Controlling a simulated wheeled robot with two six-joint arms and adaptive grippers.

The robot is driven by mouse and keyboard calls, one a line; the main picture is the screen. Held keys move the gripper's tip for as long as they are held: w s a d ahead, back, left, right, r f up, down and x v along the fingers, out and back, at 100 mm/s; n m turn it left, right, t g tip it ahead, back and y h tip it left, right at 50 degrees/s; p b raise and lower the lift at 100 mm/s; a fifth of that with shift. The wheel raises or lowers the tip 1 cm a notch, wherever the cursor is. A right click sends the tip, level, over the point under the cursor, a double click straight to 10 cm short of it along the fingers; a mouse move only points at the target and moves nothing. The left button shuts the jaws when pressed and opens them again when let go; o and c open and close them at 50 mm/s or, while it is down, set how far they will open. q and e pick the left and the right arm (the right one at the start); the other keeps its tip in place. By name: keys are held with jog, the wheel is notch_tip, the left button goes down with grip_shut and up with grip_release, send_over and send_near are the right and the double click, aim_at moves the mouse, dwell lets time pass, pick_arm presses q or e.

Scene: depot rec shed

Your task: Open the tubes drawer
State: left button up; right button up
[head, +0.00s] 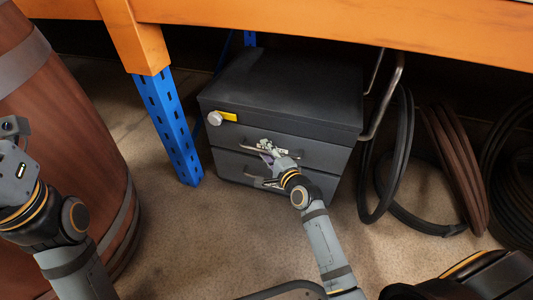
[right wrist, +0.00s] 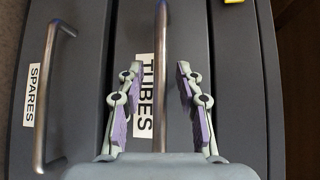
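The tubes drawer (head: 325,156) is the upper drawer of a dark grey cabinet and looks shut, its front flush. In the right wrist view its white TUBES label (right wrist: 146,97) lies beside a vertical-looking metal handle (right wrist: 161,30). My right gripper (head: 268,157) is at this handle. In the right wrist view its purple-padded fingers (right wrist: 158,95) are spread, one on each side of the bar, with gaps on both sides. The palm hides the bar's near end. My left arm is at the left edge of the head view, its fingers out of sight.
The spares drawer (right wrist: 83,110) with its own handle (right wrist: 47,85) is below. A round knob (head: 215,118) and yellow tag are on the cabinet's top section. A blue post (head: 168,125) and barrel (head: 75,140) stand left; hoses (head: 458,165) hang right. Floor in front is partly clear.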

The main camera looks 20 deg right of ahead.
grip_shut()
dwell(0.6)
